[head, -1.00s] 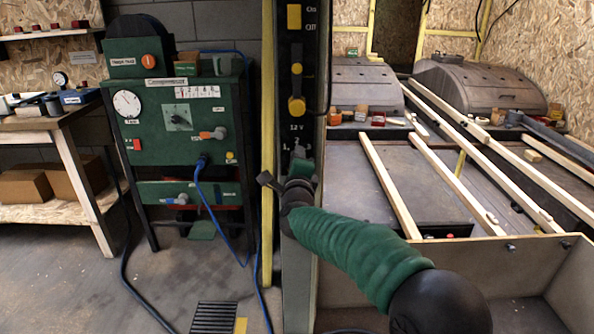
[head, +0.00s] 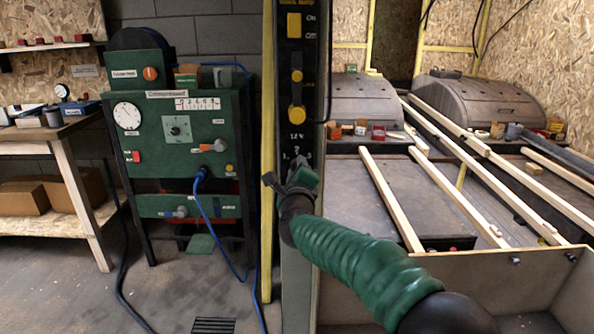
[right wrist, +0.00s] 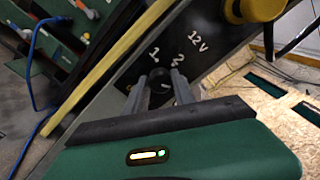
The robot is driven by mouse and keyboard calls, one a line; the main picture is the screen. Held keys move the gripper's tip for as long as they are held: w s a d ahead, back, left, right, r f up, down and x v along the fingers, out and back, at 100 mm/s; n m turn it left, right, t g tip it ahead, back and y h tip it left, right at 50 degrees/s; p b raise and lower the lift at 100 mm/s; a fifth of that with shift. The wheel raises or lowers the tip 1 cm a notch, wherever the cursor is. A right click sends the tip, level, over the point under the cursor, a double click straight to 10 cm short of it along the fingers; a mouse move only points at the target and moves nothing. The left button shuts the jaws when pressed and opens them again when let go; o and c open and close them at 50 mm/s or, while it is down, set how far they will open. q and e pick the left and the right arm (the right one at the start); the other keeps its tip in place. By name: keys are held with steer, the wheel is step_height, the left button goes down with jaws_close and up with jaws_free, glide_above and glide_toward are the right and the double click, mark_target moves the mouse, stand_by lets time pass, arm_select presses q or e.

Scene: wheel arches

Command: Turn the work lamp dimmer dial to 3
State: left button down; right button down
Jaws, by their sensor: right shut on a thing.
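A tall black panel (head: 313,60) on a post carries the controls, with yellow text at its top too blurred to read surely. Near its lower end, under a "12 V" mark, is a small dark dial with numbers around it. In the right wrist view the dark dial knob (right wrist: 158,88) sits between my fingers, with "1" and "2" beside it. My right gripper (right wrist: 157,86) is shut on this knob. In the head view my right gripper (head: 299,163) covers most of the dial, and its pointer is hidden. My left gripper is not in view.
Above the dial are two yellow knobs (head: 297,114) and a yellow On/Off switch (head: 294,25). A green compressor cabinet (head: 150,155) with a blue hose stands left. A workbench (head: 60,135) is further left. Wooden battens (head: 390,195) lie on the right, behind a grey bin (head: 450,262).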

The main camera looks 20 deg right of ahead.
steer(key=c, duration=1.1)
jaws_free()
steer(key=shift+f, duration=0.3)
steer(key=shift+o, duration=0.2)
steer(key=shift+r, duration=0.1)
steer(key=shift+s, duration=0.1)
steer(key=p+v, duration=0.2)
steer(key=v, duration=1.4)
steer(key=shift+s, duration=0.25)
steer(key=shift+a, duration=0.15)
